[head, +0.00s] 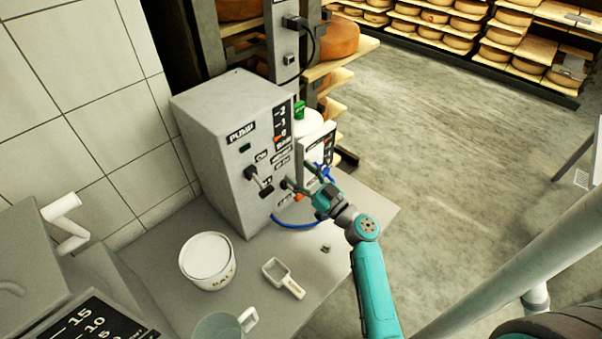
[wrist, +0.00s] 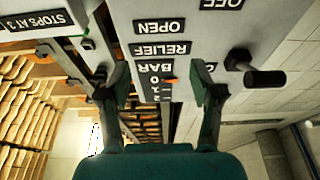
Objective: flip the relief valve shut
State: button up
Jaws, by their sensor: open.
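The grey pump box (head: 235,150) stands on the bench, with a PUMP label, a bar scale and small labels on its front. In the wrist view its panel (wrist: 185,20) appears upside down, with OPEN, RELIEF and BAR labels. A black-knobbed switch lever (wrist: 265,78) is right of my fingers and also shows in the head view (head: 265,190). My gripper (head: 308,186) is open, close before the panel, empty.
A white tub (head: 208,262), a square scoop (head: 283,277) and a clear jug (head: 222,326) stand on the bench (head: 330,270). A blue hose (head: 292,225) curves below the panel. A white container with a green cap (head: 300,110) is behind. Cheese shelves stand beyond open floor.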

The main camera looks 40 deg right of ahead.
aim_at(302, 196)
jog(key=s+f+g, duration=0.3)
jog(key=s+f, duration=0.7)
jog(key=w, duration=1)
jog(key=shift+w+r, duration=0.1)
jog(key=shift+w, duration=0.1)
jog(key=c, duration=1.2)
